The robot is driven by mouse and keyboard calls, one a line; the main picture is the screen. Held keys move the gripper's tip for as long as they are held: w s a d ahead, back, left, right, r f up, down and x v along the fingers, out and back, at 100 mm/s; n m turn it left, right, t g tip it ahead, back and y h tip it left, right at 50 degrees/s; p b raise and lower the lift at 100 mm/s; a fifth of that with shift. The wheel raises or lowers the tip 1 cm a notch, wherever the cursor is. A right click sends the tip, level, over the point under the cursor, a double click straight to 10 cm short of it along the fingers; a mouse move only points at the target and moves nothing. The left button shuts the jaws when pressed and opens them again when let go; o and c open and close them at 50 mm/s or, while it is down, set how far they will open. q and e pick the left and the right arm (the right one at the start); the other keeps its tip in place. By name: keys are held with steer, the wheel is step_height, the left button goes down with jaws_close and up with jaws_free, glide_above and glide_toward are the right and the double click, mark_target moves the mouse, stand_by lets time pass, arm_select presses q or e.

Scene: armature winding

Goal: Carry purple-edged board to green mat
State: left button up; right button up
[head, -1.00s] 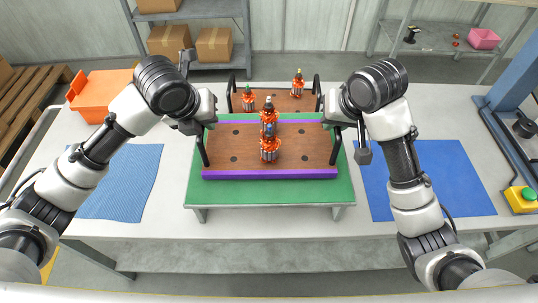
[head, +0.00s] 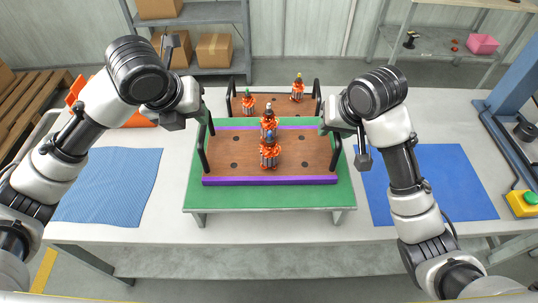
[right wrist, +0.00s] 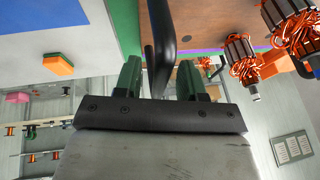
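The purple-edged board (head: 220,160) is a brown plate with purple strips along its front and back edges. It lies flat on the green mat (head: 270,198). It has a black handle at each end and carries copper-wound armatures (head: 269,152) in its middle. My left gripper (head: 203,113) is just above and left of the left handle (head: 203,150), apart from it; its small fingers look open and empty. My right gripper (head: 331,126) is at the right handle (head: 337,152). In the right wrist view its green fingers (right wrist: 158,80) stand open on either side of the black handle, with gaps showing.
Another brown board (head: 280,106) with black handles and two armatures stands behind the mat. Blue mats lie left (head: 110,185) and right (head: 450,180). An orange bin (head: 140,119) is partly hidden behind my left arm.

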steer(key=shift+r, duration=0.1)
arm_select(q)
steer(key=v, duration=0.5)
steer(key=shift+s+a+r, duration=0.1)
steer(key=shift+r, duration=0.15)
arm_select(e)
steer(key=v, duration=1.2)
arm_select(q)
steer(key=o, duration=0.6)
arm_select(e)
steer(key=o, duration=0.6)
